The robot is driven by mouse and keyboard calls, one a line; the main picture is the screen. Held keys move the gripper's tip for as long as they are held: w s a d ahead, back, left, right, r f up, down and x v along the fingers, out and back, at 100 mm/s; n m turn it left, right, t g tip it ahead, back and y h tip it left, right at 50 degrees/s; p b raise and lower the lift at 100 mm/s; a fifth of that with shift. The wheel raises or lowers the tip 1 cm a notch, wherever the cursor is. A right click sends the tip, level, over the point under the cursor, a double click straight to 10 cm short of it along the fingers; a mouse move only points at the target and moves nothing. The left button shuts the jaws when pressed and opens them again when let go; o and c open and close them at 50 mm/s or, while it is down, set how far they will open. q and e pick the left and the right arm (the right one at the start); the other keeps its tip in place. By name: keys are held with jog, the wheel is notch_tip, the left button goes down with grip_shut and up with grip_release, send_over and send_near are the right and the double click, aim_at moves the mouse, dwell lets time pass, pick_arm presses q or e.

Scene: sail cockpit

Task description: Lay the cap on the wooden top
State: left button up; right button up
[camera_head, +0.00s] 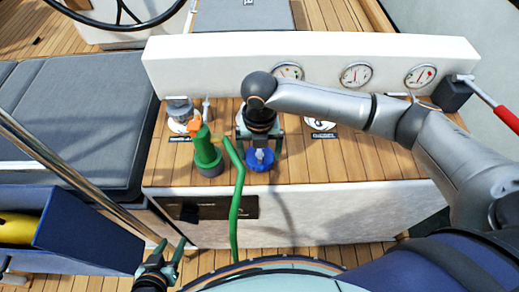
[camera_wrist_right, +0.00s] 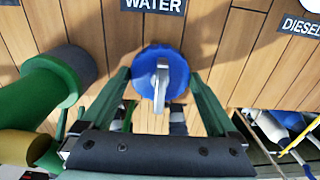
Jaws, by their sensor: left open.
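The blue cap (camera_head: 260,160) with a grey grip on its top lies on the wooden top (camera_head: 340,160), near its front edge. In the right wrist view, the cap (camera_wrist_right: 145,65) sits below the WATER label. My right gripper (camera_head: 260,148) is over the cap. Its fingers (camera_wrist_right: 160,80) stand apart on either side of the cap's grip, with gaps visible between them and the grip. My left gripper (camera_head: 172,246) is open and empty, low in front of the cockpit box, away from the cap.
A green nozzle (camera_head: 206,150) with a green hose (camera_head: 237,200) stands left of the cap. A DIESEL plate (camera_head: 320,125) lies to the right. Gauges (camera_head: 356,75) line the white panel behind. A red-handled lever (camera_head: 495,103) is far right. The right part of the wooden top is clear.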

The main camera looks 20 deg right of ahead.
jog(key=shift+o, duration=0.2)
notch_tip(320, 180, up, 12)
jog(key=p, duration=0.1)
jog(key=shift+r, duration=0.15)
